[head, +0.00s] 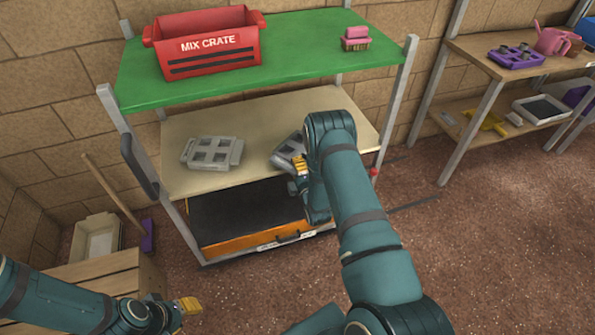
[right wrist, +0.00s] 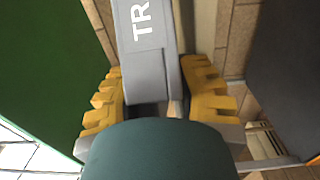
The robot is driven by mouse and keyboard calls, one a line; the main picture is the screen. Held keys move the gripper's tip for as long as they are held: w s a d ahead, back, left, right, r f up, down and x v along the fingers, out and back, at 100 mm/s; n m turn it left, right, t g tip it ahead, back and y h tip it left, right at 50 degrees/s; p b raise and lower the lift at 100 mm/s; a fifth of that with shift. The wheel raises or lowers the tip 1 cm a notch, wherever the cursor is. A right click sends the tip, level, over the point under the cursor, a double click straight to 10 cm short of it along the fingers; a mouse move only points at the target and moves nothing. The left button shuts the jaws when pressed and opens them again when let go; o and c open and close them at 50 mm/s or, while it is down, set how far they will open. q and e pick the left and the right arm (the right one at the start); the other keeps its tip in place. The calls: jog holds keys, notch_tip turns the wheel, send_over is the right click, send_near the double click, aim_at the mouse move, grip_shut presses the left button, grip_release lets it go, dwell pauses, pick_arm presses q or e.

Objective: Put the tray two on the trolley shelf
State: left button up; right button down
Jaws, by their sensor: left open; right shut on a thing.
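A grey tray (head: 287,153) with square openings is at the front of the trolley's middle shelf (head: 255,120), partly hidden by my right arm. My right gripper (head: 299,184) is shut on its near end. In the right wrist view the tray (right wrist: 148,45) sits between the yellow fingers of the gripper (right wrist: 156,85), with the letters "TR" readable. I cannot tell whether it touches the shelf. A second grey tray (head: 212,152) lies on the shelf's left part. My left gripper (head: 189,305) is open and empty at lower left, away from the trolley.
The green top shelf (head: 290,45) above holds a red mix crate (head: 205,42) and a pink-topped brush (head: 355,38). An orange drawer (head: 245,240) is below. A wooden crate (head: 100,275) stands lower left, and a side table (head: 520,62) stands right.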

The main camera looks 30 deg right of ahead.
jog(key=shift+f, duration=0.85)
jog(key=shift+r, duration=0.1)
jog(key=c, duration=0.7)
grip_release()
jog(key=shift+c, duration=0.2)
